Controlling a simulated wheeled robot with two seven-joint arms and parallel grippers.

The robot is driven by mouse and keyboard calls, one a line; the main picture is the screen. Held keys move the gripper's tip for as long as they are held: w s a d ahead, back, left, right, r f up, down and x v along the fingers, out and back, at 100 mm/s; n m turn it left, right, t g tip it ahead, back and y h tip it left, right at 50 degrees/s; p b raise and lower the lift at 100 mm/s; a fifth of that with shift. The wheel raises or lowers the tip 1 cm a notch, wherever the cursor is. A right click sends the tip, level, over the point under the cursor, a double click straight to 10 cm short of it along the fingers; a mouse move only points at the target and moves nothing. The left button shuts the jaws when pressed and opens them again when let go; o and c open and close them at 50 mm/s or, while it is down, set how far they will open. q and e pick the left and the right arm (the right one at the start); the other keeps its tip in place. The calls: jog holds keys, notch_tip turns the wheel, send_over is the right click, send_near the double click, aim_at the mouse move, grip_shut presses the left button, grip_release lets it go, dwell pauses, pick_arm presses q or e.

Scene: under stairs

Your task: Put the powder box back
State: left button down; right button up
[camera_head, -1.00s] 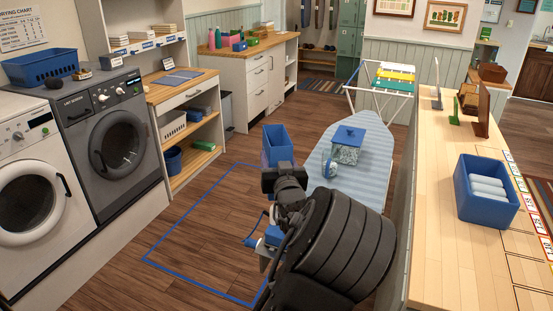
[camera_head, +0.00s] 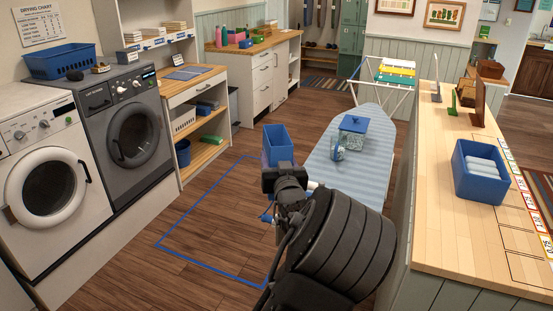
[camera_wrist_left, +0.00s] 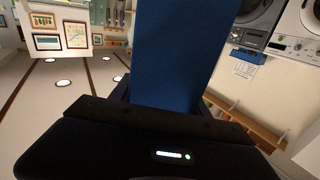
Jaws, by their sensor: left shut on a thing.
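The powder box appears to be the tall blue box (camera_head: 278,144) in the middle of the head view, seen in front of the wooden floor at the left edge of the ironing board. My left gripper (camera_head: 282,170) is shut on it; my dark wrist covers its lower end. In the left wrist view the box (camera_wrist_left: 178,50) is a plain blue slab rising from the gripper (camera_wrist_left: 168,98), and no label is visible. My right gripper is not in view.
The ironing board (camera_head: 365,178) holds a blue-lidded jar (camera_head: 353,138) and a small clear item (camera_head: 338,150). Washers (camera_head: 134,136) and a wooden shelf unit (camera_head: 205,157) stand left. A counter (camera_head: 440,220) with a blue bin (camera_head: 485,190) is right. Blue-outlined floor (camera_head: 215,225) looks clear.

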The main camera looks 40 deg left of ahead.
pick_arm(q)
jog(key=shift+s+d+r, duration=0.1)
jog(key=shift+s+r, duration=0.05)
jog(key=shift+r, duration=0.05)
jog(key=w+d+f+m+t+h+b, duration=0.1)
jog(key=w+d+f+m+t+h, duration=0.25)
jog(key=d, duration=0.45)
jog(key=w+d+f+m+t+h+b, duration=0.2)
jog(key=d+f+h, duration=0.2)
jog(key=d, duration=0.5)
jog(key=s+d+f+m+t+h+b, duration=0.1)
jog(key=d+f+m+h+b, duration=0.4)
jog(key=d+f, duration=1.1)
jog(key=shift+s+d+f+t+h+b, duration=0.2)
jog(key=shift+s+d+t+h+b, duration=0.15)
jog(key=shift+d+h+b, duration=0.6)
